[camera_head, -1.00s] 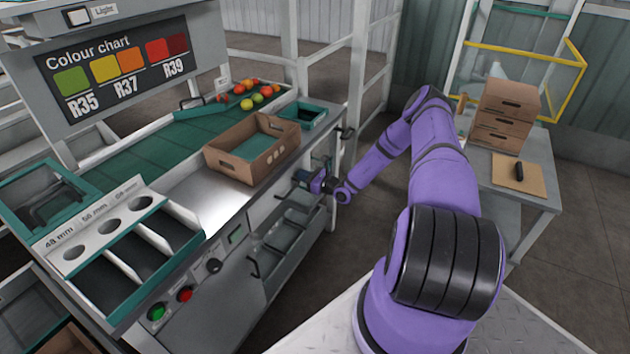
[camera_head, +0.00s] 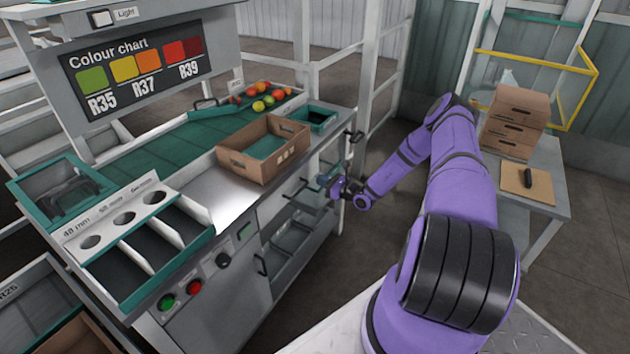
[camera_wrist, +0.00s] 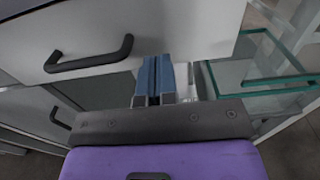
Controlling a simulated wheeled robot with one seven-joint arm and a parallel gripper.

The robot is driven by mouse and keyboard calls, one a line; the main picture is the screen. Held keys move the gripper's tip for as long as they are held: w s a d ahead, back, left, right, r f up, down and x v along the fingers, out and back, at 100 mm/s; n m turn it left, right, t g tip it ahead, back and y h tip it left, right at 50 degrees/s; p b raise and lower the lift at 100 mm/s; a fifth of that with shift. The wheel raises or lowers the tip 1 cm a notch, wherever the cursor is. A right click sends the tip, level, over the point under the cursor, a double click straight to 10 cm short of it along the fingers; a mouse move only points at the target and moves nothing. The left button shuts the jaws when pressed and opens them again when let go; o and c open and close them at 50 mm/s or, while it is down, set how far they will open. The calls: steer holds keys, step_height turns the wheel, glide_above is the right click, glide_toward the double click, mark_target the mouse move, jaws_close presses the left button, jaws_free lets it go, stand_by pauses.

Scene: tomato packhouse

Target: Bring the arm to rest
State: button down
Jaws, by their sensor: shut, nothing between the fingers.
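My purple arm reaches from the lower right toward the front of the packing bench (camera_head: 215,255). My gripper (camera_head: 328,182) is by the right part of the bench front, below the bench top. In the wrist view my gripper (camera_wrist: 153,75) shows two blue fingers together, with nothing between them. A dark drawer handle (camera_wrist: 90,58) on a pale front is left of the fingers. From these views I cannot tell whether the fingers touch the bench front.
A cardboard box (camera_head: 263,150) and a teal tray (camera_head: 312,118) stand on the bench. Glass-sided shelving (camera_wrist: 265,70) is right of the fingers. A side table (camera_head: 545,185) with stacked cartons (camera_head: 515,120) stands right of my arm. Floor shows between bench and table.

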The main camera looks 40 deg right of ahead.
steer(key=v, duration=0.9)
steer(key=shift+d, duration=0.1)
steer(key=w+a+r+n+g+y, duration=0.1)
steer(key=a+r+n+g+y, duration=0.35)
steer(key=r, duration=0.45)
steer(key=w+a+r+n+g+y, duration=0.1)
steer(key=a+r+n+g, duration=0.2)
steer(key=a+r+n, duration=0.35)
steer(key=s+a+r+n+g+h, duration=0.1)
steer(key=s+a+r+n+g, duration=0.15)
steer(key=r, duration=0.45)
steer(key=s+a+r+n+g+h, duration=0.1)
steer(key=a+r+n+g, duration=0.1)
steer(key=a+r+n, duration=0.35)
steer(key=s+a+r+n+g+h, duration=0.1)
steer(key=s+a+r+g, duration=0.15)
steer(key=r, duration=0.55)
steer(key=s+a+r+n+h, duration=0.5)
steer(key=s+a+r+n, duration=0.15)
steer(key=s+r, duration=0.6)
steer(key=s+r+n+t+h, duration=0.1)
steer(key=s+r+n+h, duration=0.1)
steer(key=s, duration=0.6)
steer(key=s+r+n+t+h, duration=0.2)
steer(key=s+r+n, duration=0.1)
steer(key=s, duration=0.4)
steer(key=shift+s+a+r, duration=0.35)
steer(key=shift+r, duration=0.45)
